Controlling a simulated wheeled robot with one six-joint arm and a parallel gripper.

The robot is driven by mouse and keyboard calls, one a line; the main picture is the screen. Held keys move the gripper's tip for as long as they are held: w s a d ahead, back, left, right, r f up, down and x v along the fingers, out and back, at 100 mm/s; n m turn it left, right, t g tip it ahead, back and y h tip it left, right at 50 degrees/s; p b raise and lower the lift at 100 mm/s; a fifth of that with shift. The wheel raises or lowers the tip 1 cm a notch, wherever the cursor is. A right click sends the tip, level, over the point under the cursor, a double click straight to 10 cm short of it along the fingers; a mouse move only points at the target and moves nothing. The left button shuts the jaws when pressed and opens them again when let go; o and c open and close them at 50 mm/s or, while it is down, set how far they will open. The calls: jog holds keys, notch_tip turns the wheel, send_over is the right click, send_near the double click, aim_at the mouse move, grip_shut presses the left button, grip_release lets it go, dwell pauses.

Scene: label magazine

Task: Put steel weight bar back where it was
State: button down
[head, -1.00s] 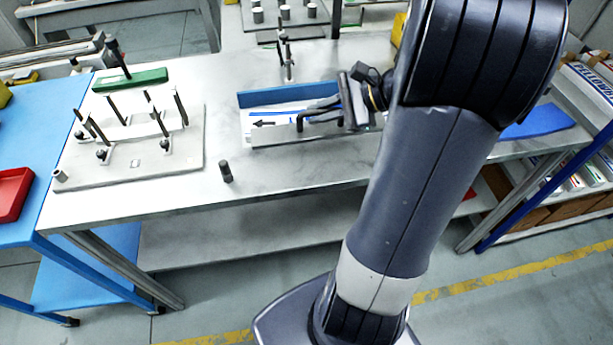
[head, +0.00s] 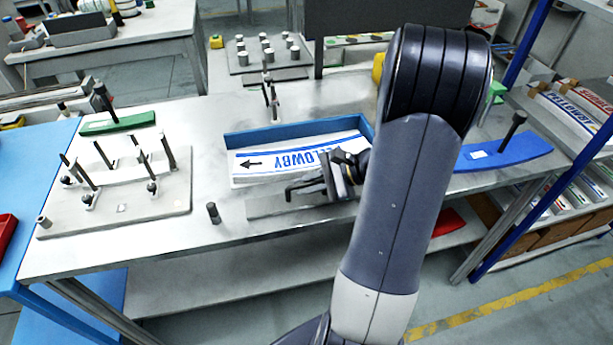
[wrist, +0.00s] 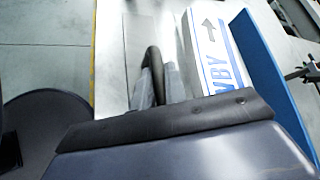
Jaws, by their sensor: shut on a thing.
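The steel weight bar (head: 268,206) is a long grey bar with a dark handle. In the head view it is along the front side of the blue-walled label magazine (head: 262,134), near the table's front edge. I cannot tell whether it touches the table. My gripper (head: 318,187) is shut on the bar's handle; the wrist view shows the fingers (wrist: 158,85) around the dark handle, with the bar (wrist: 136,38) below. White labels (head: 262,162) with blue lettering and an arrow lie in the magazine, their tops mostly uncovered. My gripper hides the bar's right part.
A grey fixture plate (head: 165,200) with several upright pins stands at the left. A small dark cylinder (head: 213,213) stands just left of the bar. A green block (head: 118,123) is behind the plate, and a blue curved piece (head: 520,152) is at the right.

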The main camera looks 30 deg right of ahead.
dwell(0.3)
jog(key=c, duration=1.9)
grip_release()
jog(key=shift+f, duration=0.2)
jog(key=o, duration=0.4)
jog(key=shift+o, duration=0.2)
jog(key=shift+r, duration=0.1)
jog(key=shift+r, duration=0.2)
jog(key=b+v, duration=0.1)
jog(key=v, duration=1.1)
jog(key=shift+f, duration=0.1)
